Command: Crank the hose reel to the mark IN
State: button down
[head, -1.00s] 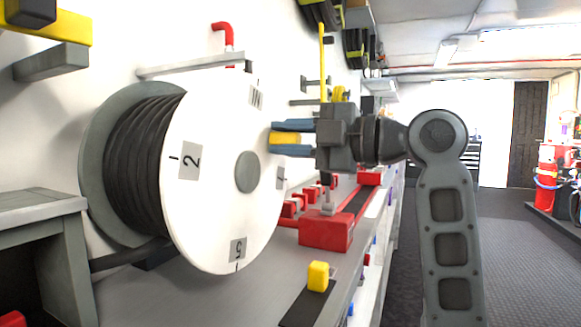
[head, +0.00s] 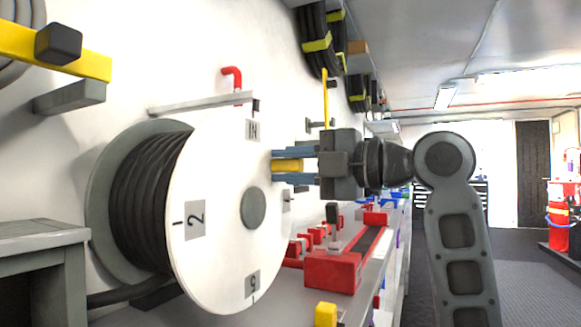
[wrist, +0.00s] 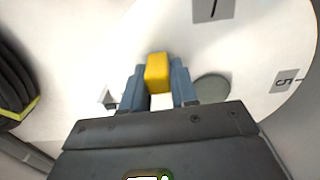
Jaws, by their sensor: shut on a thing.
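The hose reel has a white disc (head: 215,250) with a grey hub (head: 253,208) and black hose (head: 145,200) wound behind it. The IN label (head: 253,131) is near the top of the disc, below a fixed grey bar with a red bent pointer (head: 233,76). Labels 2 and another number sit at the left and bottom. My gripper (head: 290,166) is shut on the yellow crank handle (head: 286,166) at the disc's right side. In the wrist view the handle (wrist: 158,73) sits between the blue fingers, with the disc behind it.
A red block with a lever (head: 333,270) and a yellow block (head: 325,315) stand on the bench right of the reel. A yellow bar (head: 60,50) juts from the wall at upper left. A grey stand (head: 40,250) is at lower left. The aisle on the right is open.

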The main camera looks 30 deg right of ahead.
jog(key=c, duration=1)
grip_release()
jog(key=shift+s+a, duration=0.1)
jog(key=shift+o, duration=0.2)
jog(key=v, duration=0.7)
jog(key=shift+s+d+p, duration=0.25)
jog(key=shift+s+p, duration=0.05)
jog(key=shift+p, duration=0.15)
